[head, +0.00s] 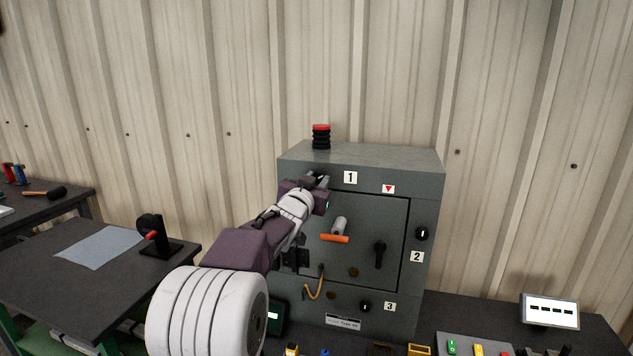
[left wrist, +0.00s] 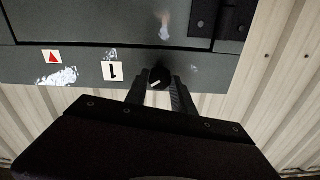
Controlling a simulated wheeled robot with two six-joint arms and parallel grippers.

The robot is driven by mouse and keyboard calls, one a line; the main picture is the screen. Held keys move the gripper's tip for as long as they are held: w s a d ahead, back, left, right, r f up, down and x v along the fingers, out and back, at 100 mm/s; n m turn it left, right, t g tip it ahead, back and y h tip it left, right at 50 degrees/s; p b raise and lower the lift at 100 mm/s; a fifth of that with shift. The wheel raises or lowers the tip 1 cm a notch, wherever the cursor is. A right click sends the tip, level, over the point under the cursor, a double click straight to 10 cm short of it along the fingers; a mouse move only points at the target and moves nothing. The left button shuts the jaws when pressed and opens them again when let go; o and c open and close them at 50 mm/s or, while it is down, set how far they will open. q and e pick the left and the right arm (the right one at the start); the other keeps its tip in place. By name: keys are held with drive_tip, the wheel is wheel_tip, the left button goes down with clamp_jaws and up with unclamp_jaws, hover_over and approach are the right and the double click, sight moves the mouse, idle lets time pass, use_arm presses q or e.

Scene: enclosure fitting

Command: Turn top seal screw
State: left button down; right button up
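The grey enclosure (head: 425,168) stands on a dark bench against the wall. The top seal screw (left wrist: 159,78) is a round black knob with a white mark, beside the label 1 (left wrist: 112,71) in the left wrist view. My left gripper (left wrist: 159,83) has a finger on each side of the knob, and both fingers look close against it. In the head view my left gripper (head: 321,180) is at the enclosure's upper front edge, left of the label 1 (head: 350,177), and it hides the screw there. My right gripper is in neither view.
The enclosure door has an orange-tipped handle (head: 335,238) and a black latch (head: 380,254). Two more knobs, by labels 2 (head: 422,233) and 3 (head: 365,306), are on the frame. A red-and-black beacon (head: 321,137) stands on top. A side table (head: 60,285) is at the left.

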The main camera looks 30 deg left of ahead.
use_arm(q)
drive_tip(key=shift+m, duration=0.4)
drive_tip(key=shift+f+m+b, duration=0.15)
drive_tip(key=shift+m+b, duration=0.6)
drive_tip(key=shift+m, duration=0.25)
drive_tip(key=m+b, duration=0.1)
drive_tip(key=m, duration=0.1)
drive_tip(key=shift+m, duration=0.4)
drive_tip(key=m+b, duration=0.1)
drive_tip(key=m, duration=0.4)
drive_tip(key=shift+b, duration=0.4)
drive_tip(key=c, duration=1.1)
unclamp_jaws()
drive_tip(key=shift+o, duration=0.2)
drive_tip(key=shift+s, duration=0.1)
